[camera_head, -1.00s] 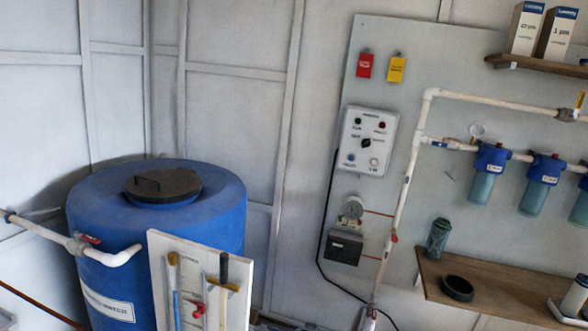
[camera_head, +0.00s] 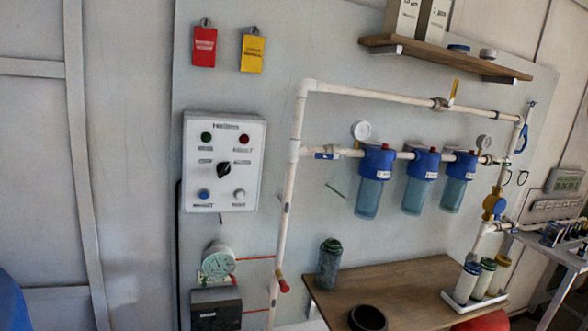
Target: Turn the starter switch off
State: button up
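The starter switch is a black rotary knob (camera_head: 224,169) in the middle of a white control box (camera_head: 248,190) on the grey wall panel. Its pointer looks tilted toward the upper right; the labels are too small to read. A green lamp or button (camera_head: 206,137) and a red one (camera_head: 244,139) sit above the knob. A blue button (camera_head: 204,195) and a white one (camera_head: 239,195) sit below it. My gripper is not in view.
A white pipe (camera_head: 287,200) runs vertically just right of the box. A round gauge (camera_head: 218,261) and a dark box (camera_head: 215,310) are below. Blue filter housings (camera_head: 375,175) and a wooden bench (camera_head: 425,278) are to the right. The wall left of the box is bare.

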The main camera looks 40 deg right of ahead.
aim_at(223, 168)
jog(key=z, duration=0.45)
jog(key=i, duration=0.95)
jog(key=z, duration=0.5)
jog(key=k, duration=0.75)
jog(key=z, duration=0.25)
jog(key=i, duration=0.75)
jog(key=u, duration=0.15)
